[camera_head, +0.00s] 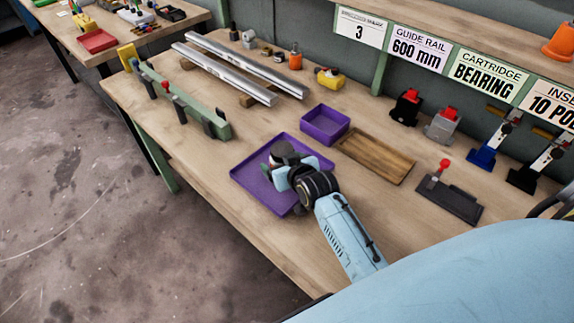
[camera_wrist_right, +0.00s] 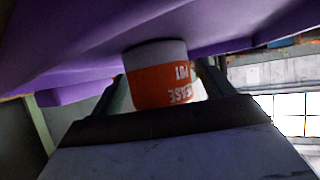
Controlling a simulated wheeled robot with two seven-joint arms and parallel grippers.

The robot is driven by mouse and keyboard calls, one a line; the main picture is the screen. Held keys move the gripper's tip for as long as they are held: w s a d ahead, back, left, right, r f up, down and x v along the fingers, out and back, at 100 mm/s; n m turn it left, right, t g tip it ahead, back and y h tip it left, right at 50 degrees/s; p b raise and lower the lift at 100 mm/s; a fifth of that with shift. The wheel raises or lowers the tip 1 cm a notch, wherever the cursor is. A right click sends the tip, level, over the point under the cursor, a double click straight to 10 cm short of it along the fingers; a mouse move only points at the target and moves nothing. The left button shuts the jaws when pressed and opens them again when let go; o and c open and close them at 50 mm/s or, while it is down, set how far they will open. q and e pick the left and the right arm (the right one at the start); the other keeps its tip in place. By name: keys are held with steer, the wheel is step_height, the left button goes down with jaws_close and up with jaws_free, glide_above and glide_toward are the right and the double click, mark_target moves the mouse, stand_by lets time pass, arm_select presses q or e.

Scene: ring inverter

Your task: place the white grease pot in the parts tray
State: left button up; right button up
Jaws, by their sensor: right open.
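The white grease pot (camera_wrist_right: 158,52) with an orange label shows in the right wrist view, where the picture is upside down. It stands with its base at the purple surface of the parts tray (camera_wrist_right: 75,55). In the head view the large shallow purple parts tray (camera_head: 250,178) lies near the table's front edge. My right gripper (camera_head: 283,163) is over this tray, and the pot is mostly hidden behind it there. Its fingers are open, one on either side of the pot; I cannot tell whether they touch it. My left gripper is not in view.
A small purple bin (camera_head: 325,122) and a wooden tray (camera_head: 375,157) lie just behind and right of the tray. A dark block with a red knob (camera_head: 449,198) stands further right. Silver rails (camera_head: 232,72) and a green fixture (camera_head: 185,103) lie to the back left.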

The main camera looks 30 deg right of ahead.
steer(key=p+v, duration=0.2)
steer(key=v, duration=1)
